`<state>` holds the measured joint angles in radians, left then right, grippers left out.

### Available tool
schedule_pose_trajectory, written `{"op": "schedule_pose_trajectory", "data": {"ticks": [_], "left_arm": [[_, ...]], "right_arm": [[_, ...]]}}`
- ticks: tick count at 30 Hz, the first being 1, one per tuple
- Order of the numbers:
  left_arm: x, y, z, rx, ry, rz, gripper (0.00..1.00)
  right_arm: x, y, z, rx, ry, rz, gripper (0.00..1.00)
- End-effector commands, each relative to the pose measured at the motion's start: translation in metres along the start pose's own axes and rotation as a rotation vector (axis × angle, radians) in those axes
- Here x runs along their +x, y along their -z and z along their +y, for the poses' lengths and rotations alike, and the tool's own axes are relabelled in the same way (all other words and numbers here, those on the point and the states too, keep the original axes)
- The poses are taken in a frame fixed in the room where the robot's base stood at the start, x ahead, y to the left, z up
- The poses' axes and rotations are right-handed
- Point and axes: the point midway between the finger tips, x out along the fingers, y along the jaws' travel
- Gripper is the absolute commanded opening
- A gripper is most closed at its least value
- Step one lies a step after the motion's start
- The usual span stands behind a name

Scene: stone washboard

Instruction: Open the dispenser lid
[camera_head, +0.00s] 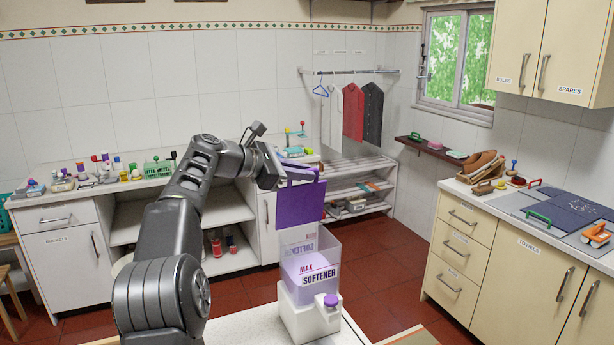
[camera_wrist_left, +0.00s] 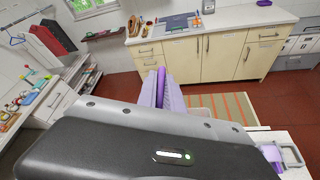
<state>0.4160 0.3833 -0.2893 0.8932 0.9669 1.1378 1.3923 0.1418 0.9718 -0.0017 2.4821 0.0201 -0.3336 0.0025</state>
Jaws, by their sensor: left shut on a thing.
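The softener dispenser (camera_head: 309,264) stands on a white surface at the bottom centre of the head view. It has a clear upper tank, a white base and a purple knob (camera_head: 331,300) at its front. Its purple lid (camera_head: 300,204) stands raised, roughly upright, above the tank's back left side, so the top looks open. My left gripper (camera_head: 284,170) is at the lid's upper edge and shut on it. My right gripper is not in view.
The white surface (camera_head: 250,328) around the dispenser is mostly clear. A back counter (camera_head: 125,184) holds many small items. A drying rack (camera_head: 352,167) stands behind, with hanging clothes. Cream cabinets (camera_head: 494,246) stand at the right, with red floor between.

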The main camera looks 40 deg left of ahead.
Motion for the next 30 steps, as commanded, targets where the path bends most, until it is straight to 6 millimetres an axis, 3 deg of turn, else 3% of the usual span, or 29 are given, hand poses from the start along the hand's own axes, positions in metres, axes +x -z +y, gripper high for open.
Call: {"op": "schedule_pose_trajectory", "data": {"ticks": [10,28,29,30], "left_arm": [[0.002,0.008,0.015,-0.088,0.036,0.006,0.0],[0.003,0.009,0.018,-0.112,0.047,0.006,0.0],[0.003,0.009,0.018,-0.112,0.047,0.006,0.13],[0.003,0.008,0.018,-0.111,0.047,0.005,0.17]], "right_arm": [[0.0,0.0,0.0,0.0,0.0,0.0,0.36],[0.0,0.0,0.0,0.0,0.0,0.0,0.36],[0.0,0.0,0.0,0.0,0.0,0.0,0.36],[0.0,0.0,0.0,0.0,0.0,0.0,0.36]]}}
